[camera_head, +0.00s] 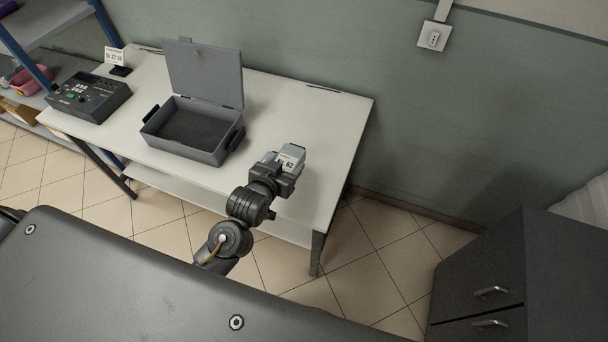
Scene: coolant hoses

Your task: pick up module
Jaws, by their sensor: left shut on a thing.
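My left gripper (279,172) is over the right part of the white table (330,115). It is shut on the module (292,156), a small light grey block with a white label bearing dark digits. The gripper's fingers hide the module's lower part. I cannot tell whether the module touches the table or is held just above it. My right gripper is not in view.
An open grey case (220,155) with its lid up stands left of the gripper and looks empty. A black control device (90,97) and a small display (116,58) are at the table's left end. A dark drawer cabinet (485,270) stands at lower right. The table's right end is clear.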

